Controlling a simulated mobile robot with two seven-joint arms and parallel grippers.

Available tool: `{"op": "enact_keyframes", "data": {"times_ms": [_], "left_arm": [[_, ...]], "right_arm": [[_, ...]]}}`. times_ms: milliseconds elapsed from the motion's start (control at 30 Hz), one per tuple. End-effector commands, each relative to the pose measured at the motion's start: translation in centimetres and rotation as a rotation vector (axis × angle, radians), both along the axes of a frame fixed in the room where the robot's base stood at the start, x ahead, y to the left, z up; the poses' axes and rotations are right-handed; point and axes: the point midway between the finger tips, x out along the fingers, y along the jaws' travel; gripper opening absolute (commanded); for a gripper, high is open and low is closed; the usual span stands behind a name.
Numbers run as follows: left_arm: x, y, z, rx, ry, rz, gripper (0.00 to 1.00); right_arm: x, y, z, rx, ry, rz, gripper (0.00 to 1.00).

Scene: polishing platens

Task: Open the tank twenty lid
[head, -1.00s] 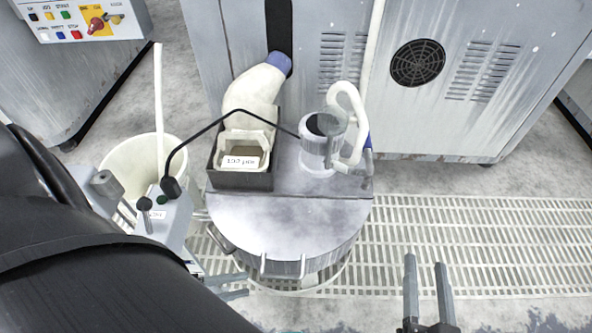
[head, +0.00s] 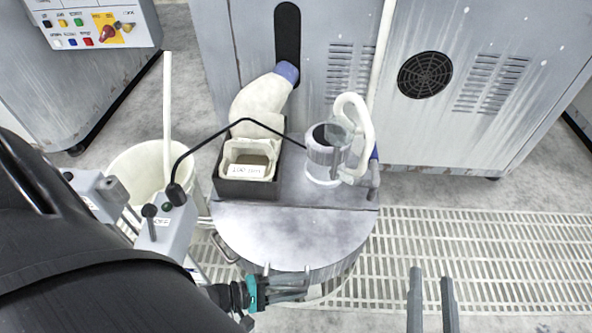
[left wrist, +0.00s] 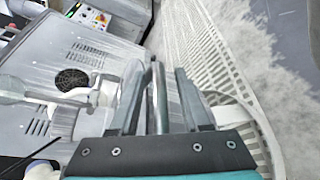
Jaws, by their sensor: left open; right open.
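The tank is a round grey drum with a flat metal lid (head: 290,235) that lies closed on its front half. A thin handle (head: 307,270) projects from the lid's front edge. My left gripper (head: 300,288) is open at the handle, in front of the tank. In the left wrist view a thin upright bar, seemingly the handle (left wrist: 160,92), stands between the open fingers of my left gripper (left wrist: 157,85). I cannot tell whether the fingers touch it. My right gripper (head: 431,285) is open and empty, to the right of the tank above the floor grating.
A white bucket (head: 143,165) is at left, beside a grey switch box (head: 166,228). Grating (head: 490,250) lies open at right; a cabinet (head: 440,130) stands behind.

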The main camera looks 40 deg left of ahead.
Motion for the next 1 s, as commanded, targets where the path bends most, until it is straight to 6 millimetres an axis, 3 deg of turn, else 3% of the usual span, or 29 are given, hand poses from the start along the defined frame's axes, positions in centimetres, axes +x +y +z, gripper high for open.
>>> {"op": "enact_keyframes", "data": {"times_ms": [100, 500, 1000], "left_arm": [[-0.02, -0.01, 0.0, 0.0, 0.0, 0.0, 0.46], [-0.06, 0.0, 0.01, -0.001, 0.001, 0.0, 0.01], [-0.07, 0.03, 0.02, 0.0, 0.0, 0.0, 0.0]], "right_arm": [[-0.02, 0.01, -0.02, 0.0, 0.001, 0.0, 0.5], [-0.01, 0.01, -0.04, -0.001, 0.002, 0.0, 0.5], [0.0, 0.0, -0.05, -0.001, 0.002, 0.0, 0.5]]}}
